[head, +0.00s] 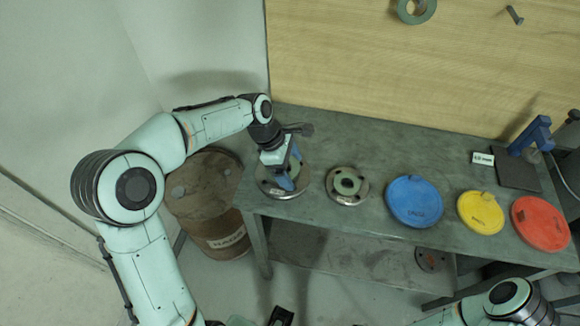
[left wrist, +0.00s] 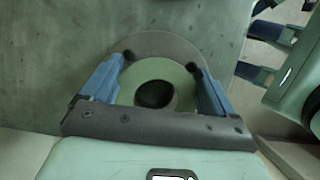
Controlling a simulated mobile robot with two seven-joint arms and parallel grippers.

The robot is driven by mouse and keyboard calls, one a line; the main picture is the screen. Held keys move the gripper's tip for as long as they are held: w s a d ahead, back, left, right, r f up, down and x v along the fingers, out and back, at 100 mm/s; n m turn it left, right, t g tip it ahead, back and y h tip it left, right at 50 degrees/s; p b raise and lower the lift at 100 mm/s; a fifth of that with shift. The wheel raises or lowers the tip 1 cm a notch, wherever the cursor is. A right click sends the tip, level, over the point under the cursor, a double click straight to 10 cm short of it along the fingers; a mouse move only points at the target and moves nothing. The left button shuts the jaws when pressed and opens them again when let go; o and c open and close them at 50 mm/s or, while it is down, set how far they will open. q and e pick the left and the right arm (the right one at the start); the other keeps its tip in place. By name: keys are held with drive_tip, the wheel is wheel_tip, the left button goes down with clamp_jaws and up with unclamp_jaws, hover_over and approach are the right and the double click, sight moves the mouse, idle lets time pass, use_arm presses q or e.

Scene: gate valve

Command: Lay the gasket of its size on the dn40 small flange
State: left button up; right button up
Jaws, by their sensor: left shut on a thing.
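My left gripper (head: 287,186) points down over a round grey flange (head: 268,189) at the left end of the bench. In the left wrist view, the blue fingers of the left gripper (left wrist: 160,63) are shut on a pale green ring gasket (left wrist: 130,84) with a dark hole in its middle. The grey flange (left wrist: 160,42) shows behind the gasket; I cannot tell whether they touch. A smaller flange (head: 333,190) lies to the right in the head view, with a greenish ring around its dark hole.
Blue (head: 414,202), yellow (head: 481,212) and red (head: 540,223) discs lie along the bench to the right. A greenish ring (head: 427,13) hangs on the wooden board. A brown barrel (head: 205,190) stands left of the bench. A dark disc (head: 431,260) lies on the lower shelf.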

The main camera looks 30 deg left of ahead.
use_arm(q)
drive_tip(key=shift+s+a+f, duration=0.1)
drive_tip(key=shift+s+f, duration=0.05)
drive_tip(key=shift+f, duration=0.7)
use_arm(e)
drive_tip(key=shift+w+r, duration=0.1)
use_arm(q)
drive_tip(key=o, duration=0.7)
drive_tip(key=shift+o, duration=0.4)
drive_tip(key=w+p+v, duration=0.1)
drive_tip(key=p+v, duration=0.1)
drive_tip(key=v, duration=1.2)
drive_tip(key=shift+d+r, duration=0.2)
drive_tip(key=shift+r, duration=0.4)
use_arm(e)
drive_tip(key=shift+w+r, duration=0.8)
drive_tip(key=shift+r, duration=0.35)
